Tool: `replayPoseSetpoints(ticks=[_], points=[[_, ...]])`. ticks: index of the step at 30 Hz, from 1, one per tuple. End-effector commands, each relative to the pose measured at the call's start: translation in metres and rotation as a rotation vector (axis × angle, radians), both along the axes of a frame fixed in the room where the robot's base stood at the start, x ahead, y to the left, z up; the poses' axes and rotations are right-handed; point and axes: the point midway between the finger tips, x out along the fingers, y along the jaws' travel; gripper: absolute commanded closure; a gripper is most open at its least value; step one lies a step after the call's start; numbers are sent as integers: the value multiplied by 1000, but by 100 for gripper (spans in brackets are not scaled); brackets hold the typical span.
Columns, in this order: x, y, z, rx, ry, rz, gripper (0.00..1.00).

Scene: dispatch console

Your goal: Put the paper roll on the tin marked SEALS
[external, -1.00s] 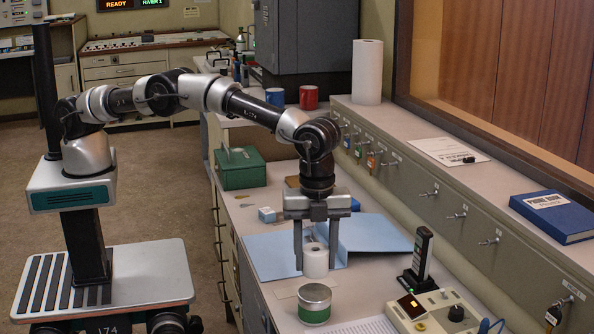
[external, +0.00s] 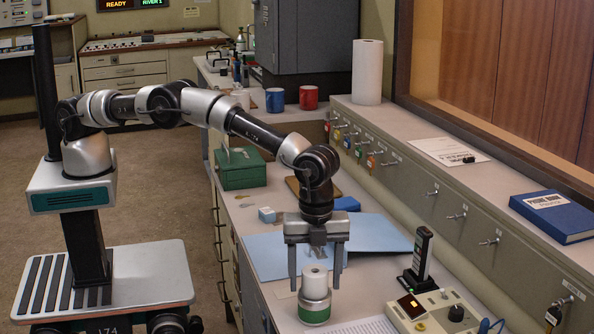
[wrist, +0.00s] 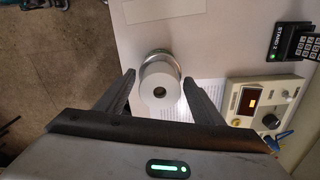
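The white paper roll (external: 315,282) stands upright on top of the round tin (external: 314,314), which has a green band and a silver rim. No wording on the tin can be read. In the wrist view the roll (wrist: 158,92) shows its round end with a dark core hole, and it covers most of the tin, whose rim (wrist: 157,56) shows behind it. My gripper (external: 315,284) is open, with one finger on each side of the roll and a visible gap to both. The fingertips also show in the wrist view (wrist: 158,78).
A console with a dial and lit display (external: 434,312) and a black handset in its stand (external: 420,262) are to the right. A blue folder (external: 375,236) lies behind, with a green box (external: 240,168) farther back. Printed paper (external: 362,326) lies beside the tin.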

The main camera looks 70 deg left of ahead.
Motion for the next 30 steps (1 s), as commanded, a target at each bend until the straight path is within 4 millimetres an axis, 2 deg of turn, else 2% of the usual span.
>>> replayPoseSetpoints(ticks=[8, 11, 21, 25, 30], points=[[0, 0, 8, -1, -1, 0, 38], [1, -1, 23, -3, -2, 0, 38], [1, -1, 95, -3, -2, 1, 38], [0, -1, 113, -1, -2, 0, 38], [0, 0, 123, 0, 0, 0, 38]])
